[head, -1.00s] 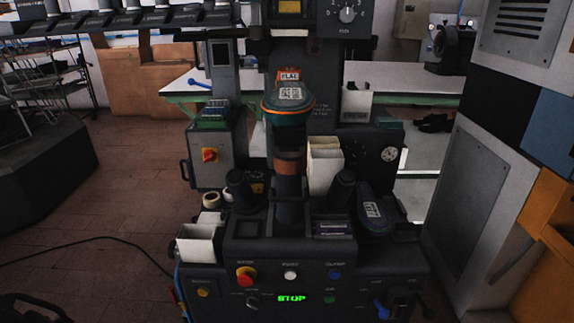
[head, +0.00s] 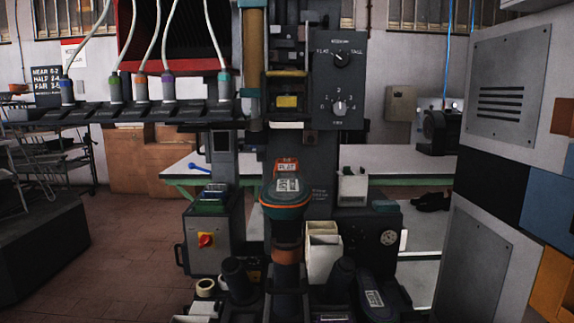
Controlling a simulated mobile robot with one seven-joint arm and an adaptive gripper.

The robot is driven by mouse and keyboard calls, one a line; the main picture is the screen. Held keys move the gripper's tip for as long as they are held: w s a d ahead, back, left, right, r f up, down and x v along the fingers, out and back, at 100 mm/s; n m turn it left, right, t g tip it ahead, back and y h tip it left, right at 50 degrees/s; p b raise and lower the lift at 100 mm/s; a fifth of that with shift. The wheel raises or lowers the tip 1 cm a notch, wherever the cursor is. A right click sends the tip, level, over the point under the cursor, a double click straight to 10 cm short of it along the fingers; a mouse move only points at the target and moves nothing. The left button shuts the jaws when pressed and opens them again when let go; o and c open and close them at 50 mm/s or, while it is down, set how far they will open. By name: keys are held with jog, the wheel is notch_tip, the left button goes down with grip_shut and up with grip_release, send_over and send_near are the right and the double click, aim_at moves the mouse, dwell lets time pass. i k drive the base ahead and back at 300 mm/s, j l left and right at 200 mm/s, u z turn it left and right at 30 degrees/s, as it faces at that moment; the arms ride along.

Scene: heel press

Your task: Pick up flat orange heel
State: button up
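A dark rounded piece with an orange rim (head: 288,207) sits on top of the press's central post, in the middle of the head view. It carries a white printed label, and an orange tag (head: 286,166) that seems to read "FLAT" shows at its back edge. I cannot tell whether this piece is the flat orange heel or a holder bearing it. An orange-brown band (head: 287,252) circles the post below it. No other flat orange heel can be made out. My gripper is not in view.
The press column (head: 285,120) rises behind the post, with a dial panel (head: 340,80) at its right. A rack (head: 120,112) of several colour-banded bottles with hoses stands left. White open bins (head: 323,255) sit beside the post. Grey cabinets (head: 505,85) stand close at right.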

aim_at(285, 164)
jog(key=l+z, duration=0.1)
jog(key=z, duration=0.25)
jog(key=i+l+z, duration=0.1)
jog(key=z, duration=0.25)
jog(key=i+l+z, duration=0.3)
jog(key=i, duration=0.15)
jog(key=i+z, duration=0.25)
jog(key=i, duration=0.2)
jog(key=i+u, duration=0.25)
jog(key=u, duration=0.15)
jog(key=i+l+u, duration=0.2)
jog(key=u, duration=0.2)
jog(key=k+j, duration=0.1)
jog(key=j, duration=0.65)
